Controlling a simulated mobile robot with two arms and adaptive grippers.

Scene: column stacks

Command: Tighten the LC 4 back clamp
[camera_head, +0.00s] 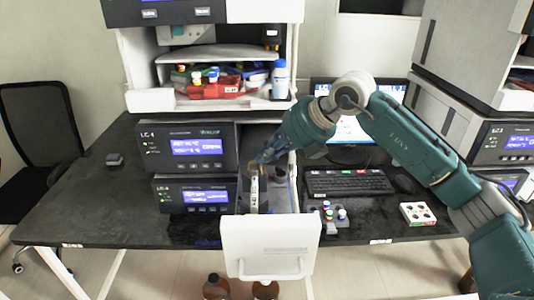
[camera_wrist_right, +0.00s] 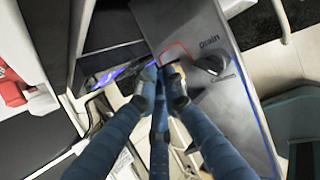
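The LC 4 unit (camera_head: 195,147) is the upper of two dark boxes with lit blue displays left of the middle. Beside it is a narrow compartment with its white door (camera_head: 268,247) swung open toward me. A pale upright column (camera_head: 254,192) stands inside. My right gripper (camera_head: 262,164) reaches into the compartment near the column's top. In the right wrist view its blue fingers (camera_wrist_right: 163,80) converge beside a grey panel (camera_wrist_right: 190,30) marked "Drain". A small tan piece shows at the fingertips; whether they grip it is unclear. The back clamp is not clearly distinguishable. My left gripper is out of view.
A black knob (camera_wrist_right: 213,62) sits on the grey panel close to the fingers. A keyboard (camera_head: 348,183), small coloured-cap vials (camera_head: 328,213) and a white tray (camera_head: 418,213) lie to the right. The left bench top (camera_head: 95,205) is mostly clear.

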